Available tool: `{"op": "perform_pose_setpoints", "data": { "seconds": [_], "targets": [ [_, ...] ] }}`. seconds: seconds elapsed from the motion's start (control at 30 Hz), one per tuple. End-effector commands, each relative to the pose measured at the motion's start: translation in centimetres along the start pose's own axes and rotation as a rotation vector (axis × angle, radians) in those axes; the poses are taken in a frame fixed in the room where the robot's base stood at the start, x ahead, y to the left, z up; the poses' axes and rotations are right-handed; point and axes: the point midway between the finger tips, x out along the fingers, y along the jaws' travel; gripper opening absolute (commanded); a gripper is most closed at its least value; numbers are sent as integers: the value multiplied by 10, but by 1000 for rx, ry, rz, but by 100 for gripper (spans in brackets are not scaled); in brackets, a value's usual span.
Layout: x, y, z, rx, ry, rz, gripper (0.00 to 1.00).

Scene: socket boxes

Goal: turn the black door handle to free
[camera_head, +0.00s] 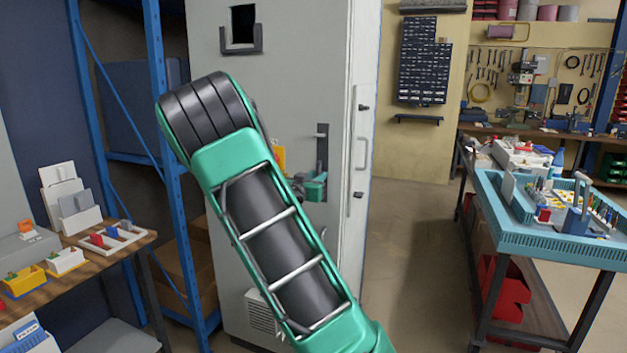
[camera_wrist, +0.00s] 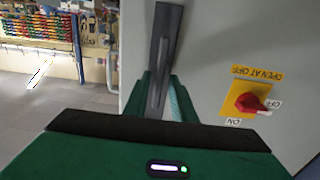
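The black door handle (camera_head: 322,148) is on the front of a tall grey cabinet, near its right edge, and looks upright. In the wrist view the handle (camera_wrist: 166,50) runs down from the top, slightly tilted, and its lower part lies between the green fingers of my gripper (camera_wrist: 160,98). In the head view my gripper (camera_head: 314,186) is at the handle's lower end, partly hidden behind my arm. I cannot tell whether the fingers press on the handle or only stand around it.
The cabinet (camera_head: 290,60) has a red switch knob (camera_wrist: 250,103) on a yellow plate, right of the handle in the wrist view. A blue shelf rack (camera_head: 160,100) and a wooden table (camera_head: 100,250) stand at left. A blue-topped workbench (camera_head: 545,240) stands at right, with clear floor (camera_head: 410,270) between.

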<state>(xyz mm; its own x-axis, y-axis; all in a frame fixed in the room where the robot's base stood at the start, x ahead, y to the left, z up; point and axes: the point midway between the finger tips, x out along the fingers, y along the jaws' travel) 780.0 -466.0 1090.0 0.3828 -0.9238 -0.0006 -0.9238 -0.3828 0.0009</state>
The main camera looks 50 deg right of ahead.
Motion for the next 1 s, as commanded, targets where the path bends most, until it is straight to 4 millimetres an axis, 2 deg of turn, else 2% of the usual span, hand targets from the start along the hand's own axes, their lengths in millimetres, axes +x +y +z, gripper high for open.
{"op": "perform_pose_setpoints", "data": {
  "seconds": [0.03,0.07,0.1,0.2,0.57,1.0],
  "targets": [
    [0,0,0,0,0,0,10],
    [0,0,0,0,0,0,3],
    [0,0,0,0,0,0,0],
    [4,2,0,1,1,2,0],
    [0,-2,0,-66,0,-2,0],
    [-1,-8,1,-419,2,-7,0]
  ]
}}
